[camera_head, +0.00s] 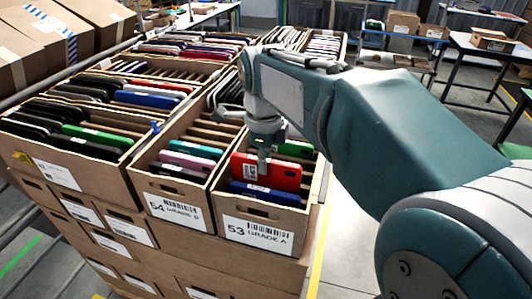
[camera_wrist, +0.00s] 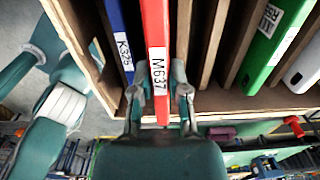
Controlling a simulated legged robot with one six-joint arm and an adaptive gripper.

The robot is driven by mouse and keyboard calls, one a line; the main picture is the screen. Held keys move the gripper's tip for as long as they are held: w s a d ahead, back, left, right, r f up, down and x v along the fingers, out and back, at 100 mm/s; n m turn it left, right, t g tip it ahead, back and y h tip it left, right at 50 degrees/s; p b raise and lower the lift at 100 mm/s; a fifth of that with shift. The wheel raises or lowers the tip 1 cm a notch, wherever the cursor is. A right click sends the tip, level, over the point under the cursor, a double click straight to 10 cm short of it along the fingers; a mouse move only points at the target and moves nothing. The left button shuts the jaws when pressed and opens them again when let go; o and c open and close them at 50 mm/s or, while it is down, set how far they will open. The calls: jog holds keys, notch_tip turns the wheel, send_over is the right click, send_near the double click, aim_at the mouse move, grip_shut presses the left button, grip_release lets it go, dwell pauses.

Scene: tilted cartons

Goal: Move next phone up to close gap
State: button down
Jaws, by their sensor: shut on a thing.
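A red phone (camera_head: 265,172) with a white label stands on edge near the front of the carton marked 53 GRADE A (camera_head: 257,233). My gripper (camera_head: 264,160) is over it from above. In the wrist view my gripper (camera_wrist: 160,98) is shut on the red phone (camera_wrist: 156,30), labelled M637, one finger on each side. A blue phone (camera_head: 265,194) stands between the red phone and the carton's front wall. It also shows in the wrist view (camera_wrist: 119,40), labelled K326. A green phone (camera_head: 295,148) stands behind the red one, past empty slots; it also shows in the wrist view (camera_wrist: 265,50).
Brown dividers (camera_wrist: 212,45) stand between the red and green phones. The carton marked 54 (camera_head: 174,210) with several phones adjoins on the left, and a wider carton (camera_head: 60,172) lies beyond it. More filled cartons stand behind. Open floor lies to the right.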

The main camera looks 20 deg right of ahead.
aim_at(269, 177)
jog(key=shift+d+f, duration=0.85)
jog(key=shift+f, duration=0.2)
jog(key=shift+a+f, duration=0.15)
jog(key=shift+f, duration=0.35)
jog(key=shift+a+f, duration=0.45)
jog(key=shift+d, duration=0.4)
jog(key=shift+a+f, duration=0.1)
jog(key=shift+a, duration=0.15)
jog(key=shift+d+f, duration=0.15)
jog(key=shift+f, duration=0.05)
jog(key=c, duration=0.5)
grip_release()
jog(key=shift+c, duration=0.2)
